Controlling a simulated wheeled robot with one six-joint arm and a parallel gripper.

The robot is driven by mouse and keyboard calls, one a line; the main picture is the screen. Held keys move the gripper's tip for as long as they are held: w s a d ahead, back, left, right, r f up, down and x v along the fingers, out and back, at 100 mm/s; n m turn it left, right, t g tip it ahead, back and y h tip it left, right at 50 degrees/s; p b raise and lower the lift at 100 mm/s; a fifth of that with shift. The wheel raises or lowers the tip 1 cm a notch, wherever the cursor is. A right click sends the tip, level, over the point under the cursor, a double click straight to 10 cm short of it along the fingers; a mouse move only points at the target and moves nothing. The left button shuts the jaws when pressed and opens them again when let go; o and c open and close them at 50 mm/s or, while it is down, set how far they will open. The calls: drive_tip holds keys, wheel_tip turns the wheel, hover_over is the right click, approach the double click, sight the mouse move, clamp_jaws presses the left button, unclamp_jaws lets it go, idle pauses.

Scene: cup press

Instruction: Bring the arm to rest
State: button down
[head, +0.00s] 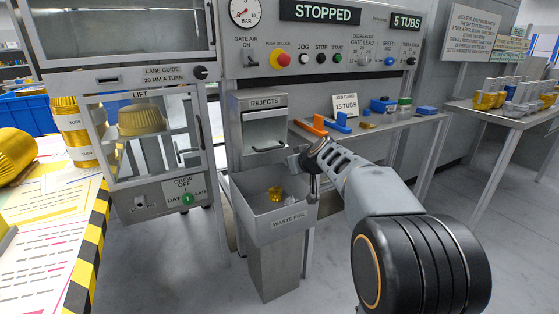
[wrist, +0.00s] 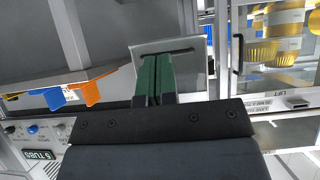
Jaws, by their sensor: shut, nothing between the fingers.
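My arm reaches in from the lower right of the head view. My gripper (head: 297,161) is in front of the press, just right of the rejects chute (head: 264,125) and above the right rim of the waste foil bin (head: 245,205). In the wrist view the two green fingers (wrist: 153,76) lie side by side with nothing between them. The fingertips are small and partly hidden by the wrist in the head view.
The bin holds a yellow piece (head: 275,194) and crumpled clear foil. A side shelf (head: 365,132) carries orange and blue parts close behind my gripper. The lift cabinet (head: 150,150) stands left. The floor in front is clear.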

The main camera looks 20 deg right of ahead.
drive_tip(key=s+a+r+m+g+h+p, duration=0.1)
drive_tip(key=s+a+r+g+p, duration=0.2)
drive_tip(key=s+r+p, duration=0.9)
drive_tip(key=s+a+r+m+g+h+p, duration=0.1)
drive_tip(key=s+a+r+g+p, duration=0.2)
drive_tip(key=s+r+p, duration=1)
drive_tip(key=s+g+p, duration=0.1)
drive_tip(key=s+p, duration=0.3)
drive_tip(key=p, duration=0.9)
drive_tip(key=shift+s+a+r+p, duration=0.25)
drive_tip(key=shift+s+a+p, duration=0.1)
drive_tip(key=shift+a, duration=0.05)
